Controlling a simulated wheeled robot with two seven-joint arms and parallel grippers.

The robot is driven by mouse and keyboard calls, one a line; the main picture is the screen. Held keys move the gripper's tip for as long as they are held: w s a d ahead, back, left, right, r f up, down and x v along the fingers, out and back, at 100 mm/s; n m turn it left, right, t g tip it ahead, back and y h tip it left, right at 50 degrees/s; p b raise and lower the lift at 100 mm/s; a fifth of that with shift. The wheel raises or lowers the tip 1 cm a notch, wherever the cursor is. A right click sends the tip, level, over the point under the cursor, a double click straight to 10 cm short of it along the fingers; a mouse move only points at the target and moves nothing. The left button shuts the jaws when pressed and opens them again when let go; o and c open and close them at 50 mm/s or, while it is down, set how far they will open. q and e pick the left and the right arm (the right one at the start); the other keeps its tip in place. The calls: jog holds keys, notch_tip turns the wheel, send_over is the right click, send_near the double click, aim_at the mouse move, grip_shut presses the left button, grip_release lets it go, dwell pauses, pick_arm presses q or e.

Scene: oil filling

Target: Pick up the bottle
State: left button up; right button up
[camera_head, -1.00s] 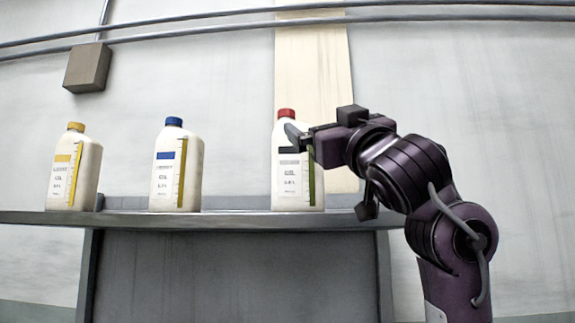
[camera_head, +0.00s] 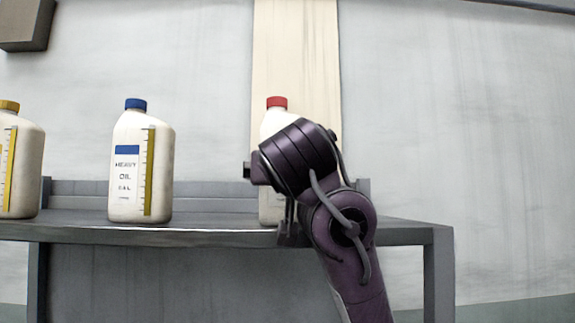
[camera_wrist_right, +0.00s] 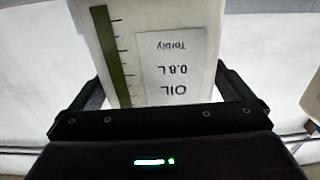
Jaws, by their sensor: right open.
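Three white oil bottles stand upright on a grey shelf table (camera_head: 190,233). One has a red cap (camera_head: 277,103), one a blue cap (camera_head: 136,104), one a yellow cap (camera_head: 9,106). My right arm covers most of the red-capped bottle (camera_head: 272,125) in the head view. In the right wrist view a white bottle (camera_wrist_right: 155,20) with a green level strip and an upside-down OIL label fills the middle. My right gripper (camera_wrist_right: 155,85) is open, with its fingers on either side of this bottle. Contact cannot be told. My left gripper is out of view.
The grey table's right end is bare beside my arm. A pale wooden panel (camera_head: 296,55) stands on the wall behind the red-capped bottle. A brown box (camera_head: 24,24) hangs at the upper left. A low ledge runs along the table's back.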

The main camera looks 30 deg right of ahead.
jog(key=shift+r+p+x, duration=0.2)
jog(key=shift+p+x, duration=0.3)
jog(key=shift+x, duration=0.65)
jog(key=shift+w+d+f, duration=0.15)
jog(key=shift+d, duration=0.15)
jog(key=shift+a, duration=0.1)
jog(key=shift+c, duration=0.4)
jog(key=shift+c, duration=1.1)
jog(key=c, duration=1)
